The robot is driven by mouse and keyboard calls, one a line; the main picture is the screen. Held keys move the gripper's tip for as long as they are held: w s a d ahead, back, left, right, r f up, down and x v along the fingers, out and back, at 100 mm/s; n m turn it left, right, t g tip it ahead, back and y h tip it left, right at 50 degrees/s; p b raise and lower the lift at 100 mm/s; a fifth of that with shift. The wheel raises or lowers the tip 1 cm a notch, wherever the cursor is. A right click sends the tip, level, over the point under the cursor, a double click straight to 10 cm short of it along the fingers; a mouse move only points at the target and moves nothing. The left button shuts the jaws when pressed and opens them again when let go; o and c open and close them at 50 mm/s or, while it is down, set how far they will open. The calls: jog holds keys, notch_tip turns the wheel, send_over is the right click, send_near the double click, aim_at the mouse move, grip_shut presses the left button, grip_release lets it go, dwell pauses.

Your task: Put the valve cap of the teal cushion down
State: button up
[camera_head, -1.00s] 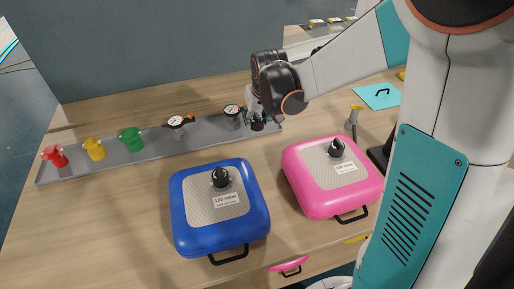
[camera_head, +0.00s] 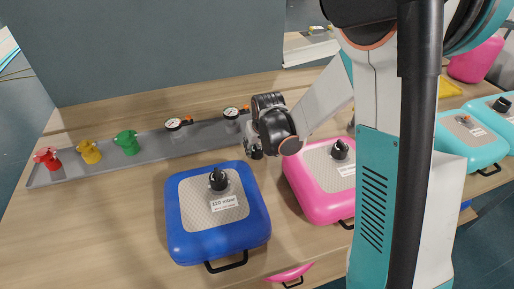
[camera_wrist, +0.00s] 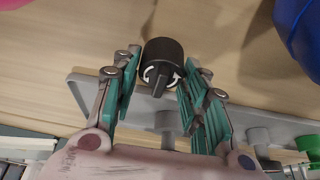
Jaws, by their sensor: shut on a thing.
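My gripper (camera_head: 254,152) is between the grey tray and the cushions, above the wooden table. In the wrist view, its teal fingers (camera_wrist: 160,82) are shut on a black valve cap (camera_wrist: 163,52) with white arrow marks. The cap is beyond the tray's edge in that view; whether it touches the table cannot be told. A teal cushion (camera_head: 449,149) lies at the right, partly behind my arm, and shows no black cap on its valve. Another teal cushion (camera_head: 485,114) beside it bears a black cap (camera_head: 501,104).
The grey tray (camera_head: 62,177) holds red (camera_head: 46,158), yellow (camera_head: 89,152) and green (camera_head: 127,142) pieces and two gauges (camera_head: 177,124). A blue cushion (camera_head: 218,238) and a pink cushion (camera_head: 312,190) stand in front, both capped. Bare table lies left of the blue cushion.

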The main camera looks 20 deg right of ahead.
jog(key=o, duration=1)
jog(key=shift+f, duration=0.1)
jog(key=p+v, duration=0.4)
jog(key=v, duration=0.9)
jog(key=s+r+t, duration=0.1)
jog(key=s+r, duration=0.2)
jog(key=s, duration=0.3)
jog(key=s+r, duration=0.4)
jog(key=s, duration=0.3)
jog(key=s+r+t, duration=0.1)
jog(key=s+r, duration=0.3)
jog(key=s, duration=0.3)
jog(key=shift+s+t, duration=0.15)
jog(key=shift+t, duration=0.15)
